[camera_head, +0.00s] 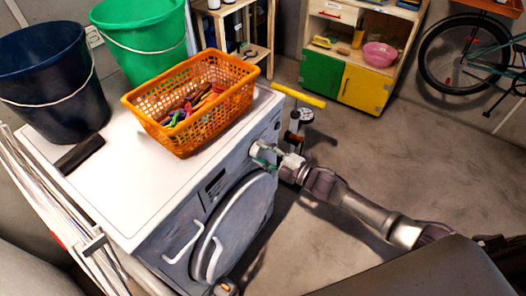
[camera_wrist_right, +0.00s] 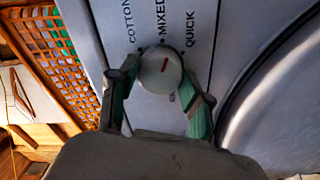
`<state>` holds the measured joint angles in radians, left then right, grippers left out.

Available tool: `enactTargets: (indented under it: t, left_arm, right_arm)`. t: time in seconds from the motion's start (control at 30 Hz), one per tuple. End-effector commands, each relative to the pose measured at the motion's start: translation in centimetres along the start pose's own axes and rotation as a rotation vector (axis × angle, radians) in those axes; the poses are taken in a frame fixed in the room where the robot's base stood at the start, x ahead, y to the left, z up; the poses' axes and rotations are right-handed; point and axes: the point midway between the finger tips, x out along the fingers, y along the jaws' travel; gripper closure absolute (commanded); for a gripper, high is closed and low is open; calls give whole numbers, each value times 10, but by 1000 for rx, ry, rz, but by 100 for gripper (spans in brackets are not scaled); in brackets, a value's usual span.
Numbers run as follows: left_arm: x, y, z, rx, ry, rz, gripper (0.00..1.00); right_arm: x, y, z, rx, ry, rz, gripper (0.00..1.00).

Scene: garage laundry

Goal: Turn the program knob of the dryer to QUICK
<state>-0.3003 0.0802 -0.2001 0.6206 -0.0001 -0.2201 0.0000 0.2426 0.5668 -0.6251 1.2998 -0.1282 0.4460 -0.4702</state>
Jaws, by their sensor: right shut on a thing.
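The dryer (camera_head: 112,200) is white on top, with a grey front and a round door (camera_head: 233,225). Its round white program knob (camera_wrist_right: 158,76) is on the front panel, with a short red mark. The labels COTTON, MIXED and QUICK (camera_wrist_right: 190,30) show above it in the right wrist view. My right gripper (camera_head: 264,156) is at the panel. Its green-padded fingers (camera_wrist_right: 160,90) are shut on the knob, one on each side. Lettering below the knob is partly hidden. My left gripper is not in view.
On the dryer top stand an orange basket (camera_head: 213,78) of clothespins, a dark blue bucket (camera_head: 50,75) and a green bucket (camera_head: 140,35). A yellow-handled pump (camera_head: 299,95) stands just behind my right gripper. The floor to the right is mostly clear.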

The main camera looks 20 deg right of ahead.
Motion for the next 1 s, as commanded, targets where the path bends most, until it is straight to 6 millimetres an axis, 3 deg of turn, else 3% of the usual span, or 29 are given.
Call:
enactTargets:
  t: [0.5, 1.0]
  left_arm:
    - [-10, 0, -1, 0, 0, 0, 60]
    - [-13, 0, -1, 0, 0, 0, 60]
  right_arm:
    - [-1, -1, 1, 452, -4, -3, 86]
    - [-1, -1, 1, 652, -2, -2, 86]
